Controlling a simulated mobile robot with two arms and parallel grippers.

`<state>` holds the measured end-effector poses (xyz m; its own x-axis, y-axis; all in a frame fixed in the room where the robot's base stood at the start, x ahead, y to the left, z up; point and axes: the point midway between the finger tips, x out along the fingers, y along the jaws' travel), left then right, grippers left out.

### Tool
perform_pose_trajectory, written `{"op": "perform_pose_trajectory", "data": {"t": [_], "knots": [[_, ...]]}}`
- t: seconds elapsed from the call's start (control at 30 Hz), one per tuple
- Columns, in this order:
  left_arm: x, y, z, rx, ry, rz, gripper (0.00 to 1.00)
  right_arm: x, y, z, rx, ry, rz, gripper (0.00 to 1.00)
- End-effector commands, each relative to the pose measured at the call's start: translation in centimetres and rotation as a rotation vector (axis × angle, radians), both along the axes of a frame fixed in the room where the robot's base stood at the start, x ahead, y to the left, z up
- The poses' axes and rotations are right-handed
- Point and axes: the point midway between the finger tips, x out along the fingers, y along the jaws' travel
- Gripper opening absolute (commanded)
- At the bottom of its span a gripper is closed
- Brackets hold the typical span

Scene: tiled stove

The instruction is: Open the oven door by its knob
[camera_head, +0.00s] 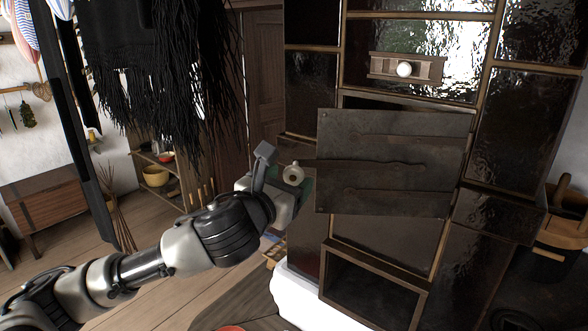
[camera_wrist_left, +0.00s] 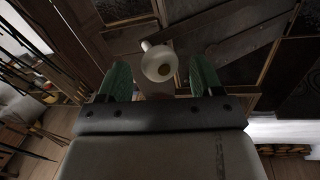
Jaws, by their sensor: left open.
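The oven door (camera_head: 395,160) is a dark metal plate with iron straps on the tiled stove, and it stands a little ajar, with a dark gap along its top edge. Its pale round knob (camera_head: 293,174) sticks out at the door's left edge. My left gripper (camera_head: 280,180) is at the knob. In the left wrist view the knob (camera_wrist_left: 158,62) shows just beyond and between the two green fingertips (camera_wrist_left: 160,80), which are apart and open. I cannot tell whether they touch it. My right gripper is not in view.
A small slide with a white knob (camera_head: 404,69) sits above the door. An open dark niche (camera_head: 370,287) lies below it. Black fringed cloth (camera_head: 160,70) hangs at the upper left. A wooden shelf with bowls (camera_head: 156,176) stands behind my left arm.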

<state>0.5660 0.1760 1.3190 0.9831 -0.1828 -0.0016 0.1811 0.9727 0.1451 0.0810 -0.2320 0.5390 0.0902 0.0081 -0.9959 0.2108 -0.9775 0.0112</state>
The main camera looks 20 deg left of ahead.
Motion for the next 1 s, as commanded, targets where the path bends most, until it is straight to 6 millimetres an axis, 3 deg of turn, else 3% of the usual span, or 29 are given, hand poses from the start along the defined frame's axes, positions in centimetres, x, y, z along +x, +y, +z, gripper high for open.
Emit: {"op": "perform_pose_trajectory", "data": {"t": [0.2,0.53,0.9,1.0], "knots": [[2.3,-0.4,0.1,0.000,0.000,0.002,0.66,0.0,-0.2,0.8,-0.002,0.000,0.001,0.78],[2.6,-0.5,0.0,0.000,-0.001,0.000,0.66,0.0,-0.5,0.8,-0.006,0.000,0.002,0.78],[2.6,-0.5,0.0,-0.001,-0.001,0.001,0.11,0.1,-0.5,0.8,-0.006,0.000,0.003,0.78],[2.6,-0.5,0.0,-0.001,-0.001,0.001,0.00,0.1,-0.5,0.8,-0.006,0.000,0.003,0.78]]}}
